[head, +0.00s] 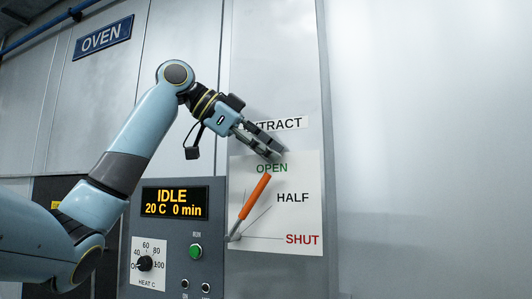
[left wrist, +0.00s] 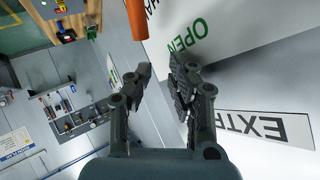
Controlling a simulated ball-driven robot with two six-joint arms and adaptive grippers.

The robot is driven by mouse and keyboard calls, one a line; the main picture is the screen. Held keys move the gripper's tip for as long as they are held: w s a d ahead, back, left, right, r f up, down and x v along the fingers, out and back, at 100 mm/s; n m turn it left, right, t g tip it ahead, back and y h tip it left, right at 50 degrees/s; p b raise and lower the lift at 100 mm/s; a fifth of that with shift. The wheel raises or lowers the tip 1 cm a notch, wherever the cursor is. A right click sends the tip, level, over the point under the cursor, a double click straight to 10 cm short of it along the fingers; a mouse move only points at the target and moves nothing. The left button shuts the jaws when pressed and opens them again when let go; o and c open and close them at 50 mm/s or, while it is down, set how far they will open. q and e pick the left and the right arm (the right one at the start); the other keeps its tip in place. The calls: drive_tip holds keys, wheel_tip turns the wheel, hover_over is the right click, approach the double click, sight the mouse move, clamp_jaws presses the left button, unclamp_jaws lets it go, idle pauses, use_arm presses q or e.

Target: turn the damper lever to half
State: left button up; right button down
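The damper lever has an orange handle (head: 256,196) on a grey arm, pivoting at the lower left of a white plate (head: 305,217) marked OPEN, HALF and SHUT. The handle points up and slightly right, toward OPEN. My left gripper (head: 276,155) is just above the handle's tip, over the top edge of the plate, apart from the lever. In the left wrist view the orange handle (left wrist: 137,18) shows at the top, beyond the fingertips, and the left fingers (left wrist: 160,72) stand apart with nothing between them. My right gripper is not in view.
Left of the lever is a grey control panel with an IDLE display (head: 175,203), a heat knob (head: 145,263) and a green RUN button (head: 196,251). An EXTRACT label (head: 290,124) is behind my left gripper. Bare metal wall (head: 430,150) lies to the right.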

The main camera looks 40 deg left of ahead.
sight(252, 207)
use_arm(q)
drive_tip(key=shift+s+a+f+n+b, duration=0.1)
drive_tip(key=shift+a+f+n+b, duration=0.05)
drive_tip(key=shift+a+n+b, duration=0.15)
drive_tip(key=shift+c, duration=1.1)
drive_tip(key=s+a+n+t+b, duration=0.1)
drive_tip(key=a+n+b, duration=0.1)
drive_tip(key=n, duration=0.1)
drive_tip(key=s+a+n+y+b, duration=0.1)
drive_tip(key=s+a+n+b, duration=0.1)
drive_tip(key=n+b, duration=0.1)
drive_tip(key=s+a+f+n+t+y+b, duration=0.1)
drive_tip(key=a+n+b, duration=0.1)
drive_tip(key=n+b, duration=0.1)
drive_tip(key=shift+s+t, duration=0.2)
drive_tip(key=shift+t, duration=0.1)
clamp_jaws()
drive_tip(key=s+a+n+t+y+b, duration=0.3)
drive_tip(key=s+n+b, duration=0.5)
drive_tip(key=n, duration=0.6)
drive_tip(key=p+x, duration=0.5)
drive_tip(key=x, duration=0.5)
drive_tip(key=shift+w+r, duration=0.15)
drive_tip(key=shift+w, duration=0.05)
drive_tip(key=d+f, duration=0.2)
drive_tip(key=shift+d+f, duration=0.1)
drive_tip(key=shift+d, duration=0.25)
drive_tip(key=shift+d+f, duration=0.15)
drive_tip(key=shift+d, duration=0.1)
drive_tip(key=shift+w+f, duration=0.1)
